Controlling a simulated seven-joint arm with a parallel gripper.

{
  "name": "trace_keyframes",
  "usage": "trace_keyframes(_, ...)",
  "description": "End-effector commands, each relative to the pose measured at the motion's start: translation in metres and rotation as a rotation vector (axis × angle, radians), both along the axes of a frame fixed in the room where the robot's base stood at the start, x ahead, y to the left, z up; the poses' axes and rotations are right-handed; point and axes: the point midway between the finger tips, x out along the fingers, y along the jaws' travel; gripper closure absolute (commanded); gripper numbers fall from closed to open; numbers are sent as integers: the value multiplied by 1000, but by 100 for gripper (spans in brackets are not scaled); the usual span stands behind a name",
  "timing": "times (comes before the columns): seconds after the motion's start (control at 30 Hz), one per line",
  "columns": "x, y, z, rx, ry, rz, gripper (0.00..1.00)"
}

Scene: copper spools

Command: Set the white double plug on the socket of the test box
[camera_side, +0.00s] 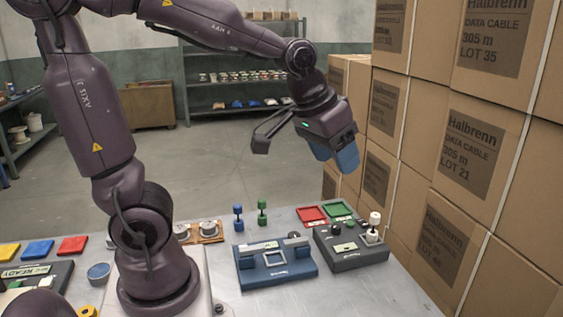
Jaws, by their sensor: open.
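The white double plug (374,222) stands upright at the right end of a dark grey box (345,258), with a pale square around its foot. It looks seated on that box, but I cannot tell how deep it sits. The dark grey box has a small pale green display and a dark knob, and may be the test box. A blue box (277,275) beside it on the left has a pale square frame on top. My gripper (335,160) hangs in the air above and behind the boxes, clear of the plug. Its blue-tipped fingers are open, with nothing visible between them.
A blue plug (238,217) and a green plug (262,211) stand behind the blue box. A red tray (312,214) and a green tray (338,210) lie behind the dark grey box. Stacked cartons (470,150) rise close on the right. The table's front right is bare.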

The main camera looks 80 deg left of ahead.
Motion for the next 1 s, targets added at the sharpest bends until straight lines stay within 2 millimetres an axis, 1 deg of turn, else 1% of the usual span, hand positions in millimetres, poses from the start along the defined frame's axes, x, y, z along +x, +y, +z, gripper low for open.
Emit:
trace_keyframes(0.03,-21,-9,9,8,-20,-44,44)
trace_keyframes(0.1,-47,-18,13,23,-28,-101,44)
trace_keyframes(0.2,-76,-27,15,45,-41,-166,44)
trace_keyframes(0.33,-98,-33,13,65,-47,-217,44)
trace_keyframes(0.4,-103,-34,12,71,-48,-230,44)
trace_keyframes(0.5,-105,-34,11,74,-48,-236,44)
trace_keyframes(1.0,-104,-34,12,73,-49,-233,44)
